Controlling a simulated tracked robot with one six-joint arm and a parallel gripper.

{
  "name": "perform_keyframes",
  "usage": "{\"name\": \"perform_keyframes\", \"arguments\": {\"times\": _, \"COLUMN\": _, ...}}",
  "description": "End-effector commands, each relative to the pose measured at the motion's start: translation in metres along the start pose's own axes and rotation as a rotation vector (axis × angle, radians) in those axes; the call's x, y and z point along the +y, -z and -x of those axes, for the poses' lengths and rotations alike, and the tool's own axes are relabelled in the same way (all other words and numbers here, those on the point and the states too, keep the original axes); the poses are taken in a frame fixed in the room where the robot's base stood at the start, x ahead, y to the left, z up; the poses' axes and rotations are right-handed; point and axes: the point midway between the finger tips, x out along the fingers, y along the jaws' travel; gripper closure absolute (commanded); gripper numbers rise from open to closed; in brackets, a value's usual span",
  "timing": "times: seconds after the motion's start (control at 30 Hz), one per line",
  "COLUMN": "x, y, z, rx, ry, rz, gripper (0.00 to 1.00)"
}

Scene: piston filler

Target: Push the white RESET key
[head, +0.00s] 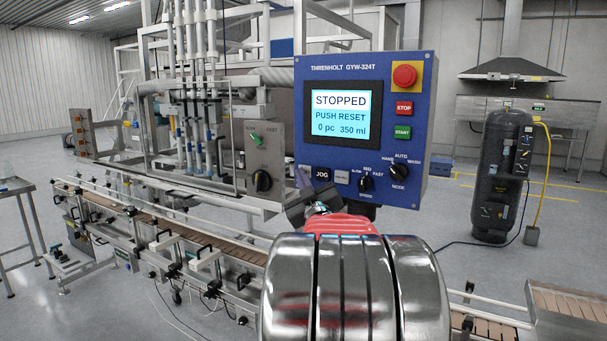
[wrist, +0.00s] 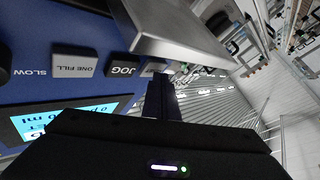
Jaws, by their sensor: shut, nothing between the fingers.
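The blue control panel (head: 386,80) carries a lit display (head: 340,114) reading STOPPED, PUSH RESET, 0 pc, 350 ml. In the wrist view, upside down, a small pale key (wrist: 153,67) sits beside the black JOG key (wrist: 121,66); its label is not readable, and it lies where the RESET key would be. My gripper (wrist: 160,82) is shut and empty, its tips right at this key and partly covering it. I cannot tell whether they touch.
The grey ONE FILL key (wrist: 73,61) is beyond JOG. A steel box edge (wrist: 175,40) juts out close to the fingers. On the panel are a red emergency button (head: 405,76), STOP (head: 404,108), START (head: 402,132) and knobs (head: 399,171). A conveyor (head: 200,250) runs below.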

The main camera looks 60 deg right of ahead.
Motion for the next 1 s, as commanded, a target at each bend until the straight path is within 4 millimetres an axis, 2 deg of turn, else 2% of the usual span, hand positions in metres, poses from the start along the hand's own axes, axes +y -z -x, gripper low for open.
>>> {"name": "perform_keyframes", "arguments": {"times": 0.57, "x": 0.001, "y": -0.001, "z": -0.001, "rx": 0.000, "ry": 0.000, "rz": 0.000, "gripper": 1.00}}
{"name": "perform_keyframes", "arguments": {"times": 1.0, "x": -0.007, "y": 0.007, "z": 0.009, "rx": 0.000, "ry": 0.001, "rz": 0.001, "gripper": 1.00}}
